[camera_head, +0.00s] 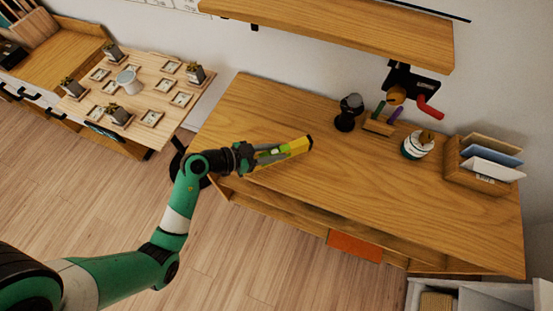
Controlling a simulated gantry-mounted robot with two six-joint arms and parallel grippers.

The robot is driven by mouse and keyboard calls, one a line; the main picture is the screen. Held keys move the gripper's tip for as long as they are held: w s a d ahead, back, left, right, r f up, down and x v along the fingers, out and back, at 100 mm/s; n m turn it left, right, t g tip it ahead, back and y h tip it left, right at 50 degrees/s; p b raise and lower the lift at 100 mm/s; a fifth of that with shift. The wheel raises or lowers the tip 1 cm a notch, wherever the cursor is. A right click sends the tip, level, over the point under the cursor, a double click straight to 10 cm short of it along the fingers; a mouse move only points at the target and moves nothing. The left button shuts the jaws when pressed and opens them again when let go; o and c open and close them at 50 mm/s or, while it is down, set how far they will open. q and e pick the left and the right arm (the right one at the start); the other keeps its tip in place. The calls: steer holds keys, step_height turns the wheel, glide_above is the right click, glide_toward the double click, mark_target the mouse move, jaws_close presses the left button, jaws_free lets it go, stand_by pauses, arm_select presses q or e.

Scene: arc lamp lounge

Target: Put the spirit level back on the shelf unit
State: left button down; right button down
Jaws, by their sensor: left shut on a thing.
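A yellow spirit level (296,147) with a dark end cap lies level with or just above the left part of the wooden shelf unit's top (340,185). Whether it touches the wood I cannot tell. My left gripper (270,153) is shut on the spirit level near its left end, and the fingers hide that part. The arm reaches in from the lower left. My right gripper is not in view.
On the unit's top stand a black grinder-like object (350,111), a small holder with coloured pieces (378,127), a jar (416,146) and a wooden letter box (462,170). A wall shelf (340,30) hangs above. The top's front middle is clear.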

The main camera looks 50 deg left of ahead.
arm_select(q)
steer(key=f+b, duration=0.1)
steer(key=w+f+b, duration=0.1)
steer(key=f+b, duration=0.1)
steer(key=shift+f, duration=0.3)
steer(key=shift+f+b, duration=0.35)
steer(key=shift+b, duration=0.2)
steer(key=shift+s+r, duration=0.1)
steer(key=shift+r, duration=0.1)
steer(key=shift+p, duration=0.35)
steer(key=c, duration=0.6)
jaws_free()
steer(key=shift+f, duration=0.15)
steer(key=shift+o, duration=0.2)
